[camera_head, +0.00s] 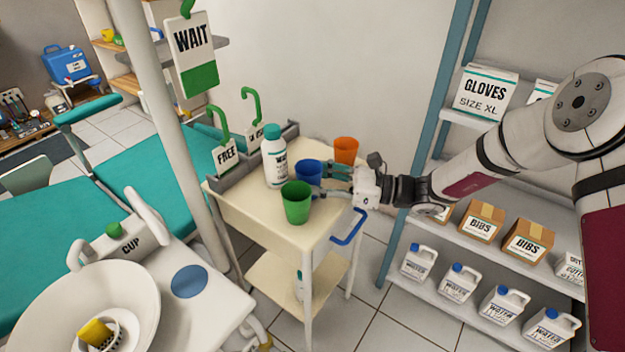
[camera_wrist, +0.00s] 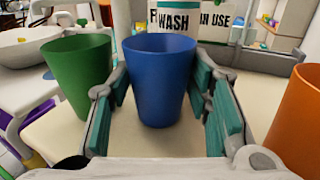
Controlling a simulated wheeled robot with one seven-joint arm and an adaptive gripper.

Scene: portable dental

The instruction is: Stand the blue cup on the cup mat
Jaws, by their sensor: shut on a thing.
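The blue cup (camera_head: 308,173) is upright over the cream trolley top, behind the green cup in the head view. In the wrist view the blue cup (camera_wrist: 160,82) stands between the teal finger pads. My gripper (camera_head: 328,179) reaches in from the right and is shut on the blue cup. Whether the cup's base touches the trolley is hard to tell. The cup mat, a flat blue disc (camera_head: 189,281), lies bare on the white dental unit at lower left, beside the CUP label and the basin.
A green cup (camera_head: 296,203) stands close in front of the blue cup, and an orange cup (camera_head: 346,150) behind it. A white WASH bottle (camera_head: 274,160) stands to the left.

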